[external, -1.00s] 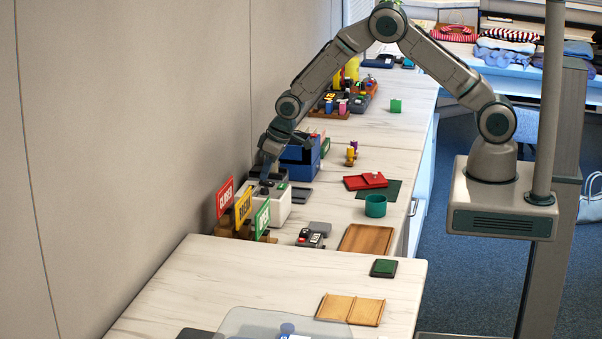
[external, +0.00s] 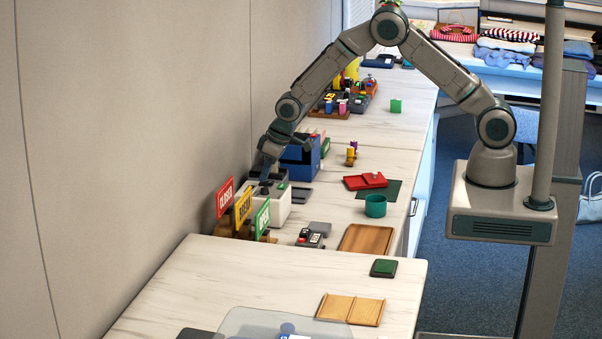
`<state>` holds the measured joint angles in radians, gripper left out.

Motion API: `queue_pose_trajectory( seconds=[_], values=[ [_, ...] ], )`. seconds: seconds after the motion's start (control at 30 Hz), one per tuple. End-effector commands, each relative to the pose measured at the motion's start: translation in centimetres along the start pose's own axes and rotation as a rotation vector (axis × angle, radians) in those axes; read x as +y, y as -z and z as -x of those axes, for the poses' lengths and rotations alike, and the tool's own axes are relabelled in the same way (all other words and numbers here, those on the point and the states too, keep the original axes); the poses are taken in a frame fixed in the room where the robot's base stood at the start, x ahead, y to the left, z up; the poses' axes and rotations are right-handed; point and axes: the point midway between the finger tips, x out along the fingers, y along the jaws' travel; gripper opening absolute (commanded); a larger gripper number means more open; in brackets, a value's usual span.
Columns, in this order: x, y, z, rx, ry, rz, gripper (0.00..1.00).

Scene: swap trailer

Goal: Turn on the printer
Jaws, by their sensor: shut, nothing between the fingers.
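A small white box-shaped device with a dark top (external: 278,212), which looks like the printer, stands on the counter near the wall. My gripper (external: 265,182) points down at the top of this device, with its fingers together and nothing held. Its tips are at or just above the dark top; I cannot tell whether they touch. The printer's button or switch is too small or hidden behind the gripper to make out.
Red, yellow and green signs (external: 262,218) stand close in front of the device. A blue box (external: 300,160) stands just behind it. A teal cup (external: 375,206), a red case (external: 365,181) and a wooden tray (external: 366,239) lie to the right.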

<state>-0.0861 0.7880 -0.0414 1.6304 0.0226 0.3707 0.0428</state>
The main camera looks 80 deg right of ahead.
Motion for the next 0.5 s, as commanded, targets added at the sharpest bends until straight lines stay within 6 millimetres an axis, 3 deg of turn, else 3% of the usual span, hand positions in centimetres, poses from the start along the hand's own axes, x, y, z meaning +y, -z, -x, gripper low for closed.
queue_pose_trajectory(
  seconds=[0.2, 0.5],
  values=[
    [0.0, -1.6, 0.0, -0.015, -0.001, 0.001, 0.00],
    [0.0, -1.8, 0.1, -0.016, -0.001, 0.001, 0.00]
  ],
)
